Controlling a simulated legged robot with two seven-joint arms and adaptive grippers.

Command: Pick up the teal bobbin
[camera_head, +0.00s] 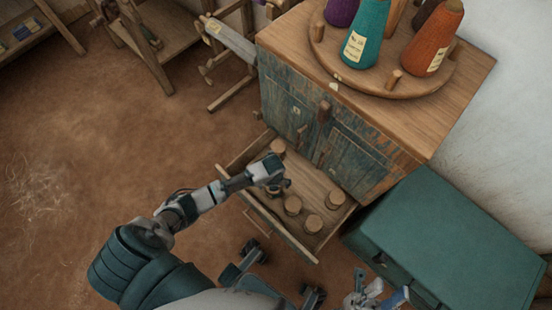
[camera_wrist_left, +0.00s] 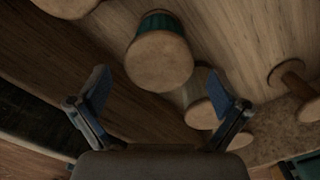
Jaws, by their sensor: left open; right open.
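The teal bobbin (camera_wrist_left: 159,55) shows in the left wrist view with its round wooden end toward me and a band of teal thread behind it. It lies ahead of and between the fingers of my left gripper (camera_wrist_left: 158,76), which is open and empty. In the head view my left gripper (camera_head: 274,184) is over the open drawer (camera_head: 280,226) and hides what is directly beneath it, so I cannot pick out teal thread there. My right gripper (camera_head: 374,294) is open and empty at the bottom edge, away from the drawer.
Other wooden-ended bobbins (camera_head: 312,223) stand in the drawer. The wooden cabinet (camera_head: 305,115) rises behind it, bearing a round tray (camera_head: 341,77) with a teal cone (camera_head: 366,32) and an orange cone (camera_head: 432,40). A green chest (camera_head: 455,235) stands at right.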

